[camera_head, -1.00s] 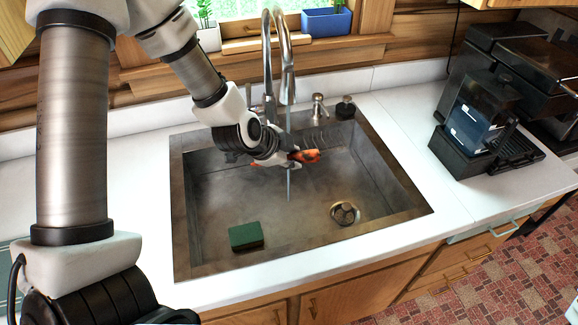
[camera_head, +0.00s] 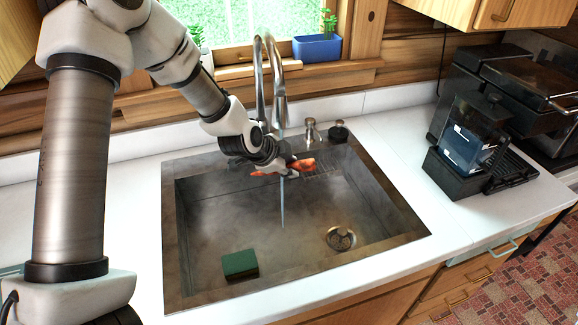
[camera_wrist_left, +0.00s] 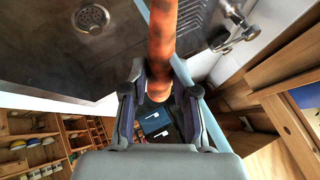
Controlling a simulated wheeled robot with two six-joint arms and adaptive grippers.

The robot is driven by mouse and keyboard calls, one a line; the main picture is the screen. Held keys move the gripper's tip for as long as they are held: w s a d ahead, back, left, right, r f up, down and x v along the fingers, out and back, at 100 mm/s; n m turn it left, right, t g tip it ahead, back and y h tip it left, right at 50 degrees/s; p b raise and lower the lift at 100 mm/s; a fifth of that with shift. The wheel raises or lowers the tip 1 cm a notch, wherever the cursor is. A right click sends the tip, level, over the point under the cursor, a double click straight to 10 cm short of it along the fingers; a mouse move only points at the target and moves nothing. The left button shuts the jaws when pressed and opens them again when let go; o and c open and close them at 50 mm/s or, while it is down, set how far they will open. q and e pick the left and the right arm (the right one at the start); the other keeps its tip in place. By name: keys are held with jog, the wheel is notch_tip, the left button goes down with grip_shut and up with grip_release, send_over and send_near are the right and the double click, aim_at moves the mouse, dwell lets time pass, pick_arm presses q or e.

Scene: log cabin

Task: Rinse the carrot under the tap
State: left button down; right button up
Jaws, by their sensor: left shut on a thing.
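The orange carrot (camera_head: 303,164) is held over the sink (camera_head: 172,255), beside the water stream (camera_head: 283,205) in the head view. My left gripper (camera_head: 276,164) is shut on it. In the left wrist view, the carrot (camera_wrist_left: 162,40) sticks out from between the two fingers (camera_wrist_left: 158,85), its blunt end near the palm. The tap (camera_head: 279,85) arches over the gripper, and its stream falls from the spout past the gripper into the basin. Whether water touches the carrot is unclear. My right gripper is out of view.
A green sponge (camera_head: 240,264) lies in the basin's front left, and the drain (camera_head: 341,239) is at the right. A soap dispenser (camera_head: 311,130) and a dark knob (camera_head: 338,132) stand behind the basin. A coffee machine (camera_head: 467,145) occupies the right counter. Most of the basin is clear.

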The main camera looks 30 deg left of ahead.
pick_arm(q)
jog(key=shift+w+d+f+b, duration=0.2)
jog(key=shift+d+b, duration=0.2)
jog(key=shift+b, duration=0.15)
jog(key=shift+d+r, duration=0.2)
jog(key=shift+w, duration=0.1)
jog(key=shift+s+a+r+p, duration=0.15)
jog(key=shift+a+p, duration=0.25)
jog(key=shift+p, duration=0.4)
jog(key=shift+s+a, duration=0.1)
jog(key=shift+a, duration=0.1)
jog(key=shift+f, duration=0.2)
